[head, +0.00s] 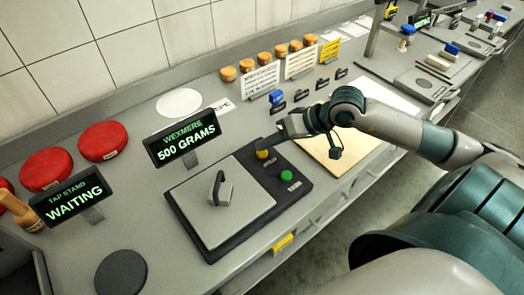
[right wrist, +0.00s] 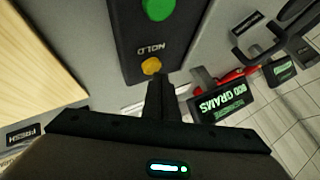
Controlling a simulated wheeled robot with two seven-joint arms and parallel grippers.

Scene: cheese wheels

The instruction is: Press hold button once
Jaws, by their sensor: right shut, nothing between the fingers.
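The scale (head: 240,200) has a dark base with a yellow button (head: 263,154) and a green button (head: 286,175) on its right part. In the right wrist view the yellow button (right wrist: 151,66) lies beside the word HOLD, with the green button (right wrist: 158,8) beyond it. My right gripper (head: 264,143) is shut and empty, close to the yellow button. In the right wrist view its fingertips (right wrist: 160,78) are just beside the yellow button; I cannot tell whether they touch it. The scale's display (head: 185,138) reads WEXMERE 500 GRAMS. My left gripper is not in view.
A black-handled metal piece (head: 220,188) is on the scale plate. A tap stand display (head: 75,197) reads WAITING. Red cheese wheels (head: 102,141) are at the left. A wooden board (head: 340,150) lies right of the scale, under my right arm. Small orange-brown pieces (head: 264,58) line the back.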

